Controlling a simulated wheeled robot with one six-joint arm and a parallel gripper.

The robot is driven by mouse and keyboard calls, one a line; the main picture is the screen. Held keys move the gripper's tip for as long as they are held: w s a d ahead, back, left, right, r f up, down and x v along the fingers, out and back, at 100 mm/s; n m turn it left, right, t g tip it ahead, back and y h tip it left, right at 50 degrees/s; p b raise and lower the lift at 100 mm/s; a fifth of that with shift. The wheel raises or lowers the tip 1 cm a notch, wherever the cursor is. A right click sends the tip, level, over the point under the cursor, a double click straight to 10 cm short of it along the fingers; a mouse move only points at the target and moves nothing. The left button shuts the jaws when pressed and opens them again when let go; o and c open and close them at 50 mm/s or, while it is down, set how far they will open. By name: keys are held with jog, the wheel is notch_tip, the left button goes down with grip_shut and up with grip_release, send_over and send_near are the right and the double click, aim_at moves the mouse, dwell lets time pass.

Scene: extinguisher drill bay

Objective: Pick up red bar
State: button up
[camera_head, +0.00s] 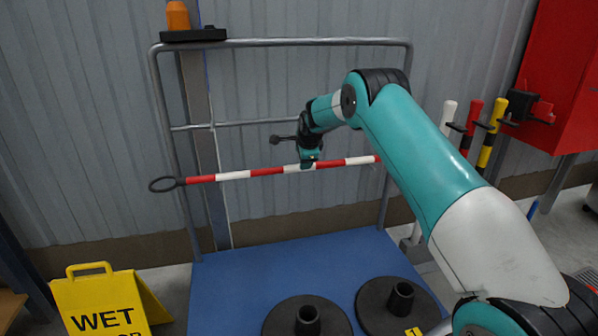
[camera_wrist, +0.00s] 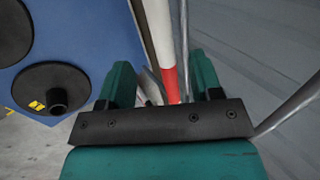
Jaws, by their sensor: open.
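A red-and-white striped bar (camera_head: 265,171) lies level across the front of a grey tube frame, with a dark ring at its left end. What bears it is hard to tell. My gripper (camera_head: 309,163) is at the bar's middle, pointing down. In the wrist view the bar (camera_wrist: 168,80) runs between the two teal fingers of my gripper (camera_wrist: 162,82), which stand apart on either side of it. A separate upright bar (camera_head: 472,115) with a red top stands in the rack at right, far from my gripper.
The tube frame (camera_head: 290,42) stands behind a blue platform (camera_head: 245,270) with two dark round bases (camera_head: 285,318) (camera_head: 375,315). A yellow wet-floor sign (camera_head: 95,290) is at lower left. White (camera_head: 447,115) and yellow-black (camera_head: 492,125) bars flank the red-topped one beside a red cabinet (camera_head: 565,70).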

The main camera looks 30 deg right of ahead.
jog(key=shift+b+x, duration=0.8)
jog(key=shift+x, duration=2.6)
jog(key=shift+a, duration=0.1)
jog(key=shift+r, duration=0.1)
grip_shut()
